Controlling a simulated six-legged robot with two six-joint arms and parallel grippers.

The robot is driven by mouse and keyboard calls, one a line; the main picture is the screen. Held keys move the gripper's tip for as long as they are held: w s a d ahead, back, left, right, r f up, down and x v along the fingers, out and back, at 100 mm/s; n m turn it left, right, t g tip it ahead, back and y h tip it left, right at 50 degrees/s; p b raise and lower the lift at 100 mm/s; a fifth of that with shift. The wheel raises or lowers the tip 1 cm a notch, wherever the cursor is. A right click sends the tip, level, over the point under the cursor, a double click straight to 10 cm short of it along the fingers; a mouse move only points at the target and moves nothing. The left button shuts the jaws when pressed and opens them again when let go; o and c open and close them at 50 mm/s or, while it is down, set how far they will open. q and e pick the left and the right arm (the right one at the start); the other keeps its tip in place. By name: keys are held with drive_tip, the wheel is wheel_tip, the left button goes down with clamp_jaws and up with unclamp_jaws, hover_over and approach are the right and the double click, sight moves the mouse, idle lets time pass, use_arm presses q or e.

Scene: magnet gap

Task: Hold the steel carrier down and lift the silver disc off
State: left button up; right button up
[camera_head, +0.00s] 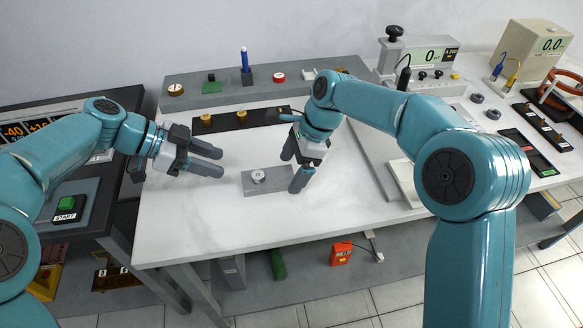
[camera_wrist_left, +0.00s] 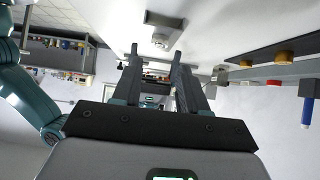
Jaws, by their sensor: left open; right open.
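The steel carrier (camera_head: 280,188) is a flat grey block on the white table in the head view. The small round silver disc (camera_head: 258,177) sits on top of it, left of its middle. A grey block with a round piece also shows upside down at the top of the left wrist view, seemingly the carrier (camera_wrist_left: 165,19) and disc (camera_wrist_left: 161,41). My left gripper (camera_head: 222,164) is open and empty, left of the carrier and apart from it. My right gripper (camera_head: 290,174) is open and points down at the carrier's right end, partly hiding it; contact cannot be told.
A dark strip with brass pieces (camera_head: 206,120) lies behind the carrier. A grey shelf (camera_head: 220,97) with a blue pen (camera_head: 245,60) and small parts runs along the back. A scale (camera_head: 425,56) stands at the back right. The table's front left is clear.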

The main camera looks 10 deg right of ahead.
drive_tip(key=shift+a+f, duration=0.2)
drive_tip(key=shift+f, duration=0.25)
